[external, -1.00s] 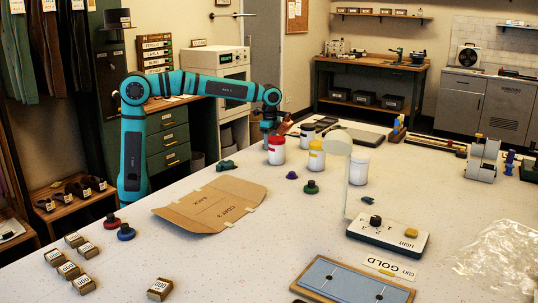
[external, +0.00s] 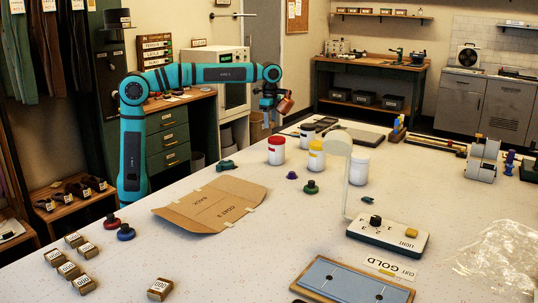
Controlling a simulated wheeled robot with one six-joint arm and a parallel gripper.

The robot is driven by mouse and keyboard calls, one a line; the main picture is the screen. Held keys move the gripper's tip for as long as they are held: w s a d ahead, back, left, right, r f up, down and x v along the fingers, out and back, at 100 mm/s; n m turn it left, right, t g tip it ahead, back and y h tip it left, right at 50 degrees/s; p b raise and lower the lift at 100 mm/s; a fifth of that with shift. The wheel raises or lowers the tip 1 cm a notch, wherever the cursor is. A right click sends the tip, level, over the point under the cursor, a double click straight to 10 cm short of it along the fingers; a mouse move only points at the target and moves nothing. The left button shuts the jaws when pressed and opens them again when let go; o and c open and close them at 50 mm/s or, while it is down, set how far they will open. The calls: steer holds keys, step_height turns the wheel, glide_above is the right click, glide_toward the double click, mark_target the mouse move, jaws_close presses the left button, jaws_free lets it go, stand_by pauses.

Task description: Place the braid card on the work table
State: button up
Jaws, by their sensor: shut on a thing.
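My gripper (external: 269,101) is raised above the far left edge of the large white speckled work table (external: 230,262). It is shut on a small copper-brown piece (external: 285,104), held tilted in the air to the right of the jaws and clear of the tabletop. This piece may be the braid card; it is too small to read any marking or see braid on it. The jaws are partly hidden by the wrist and the piece.
A red-lidded jar (external: 276,152), a yellow-lidded jar (external: 316,156) and a white jar (external: 358,169) stand near the far edge. A cardboard pattern (external: 205,207), a lamp box (external: 388,238) and a blue board (external: 352,281) occupy the table. Bare tabletop lies in front of the pattern.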

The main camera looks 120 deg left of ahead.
steer(key=shift+r, duration=0.3)
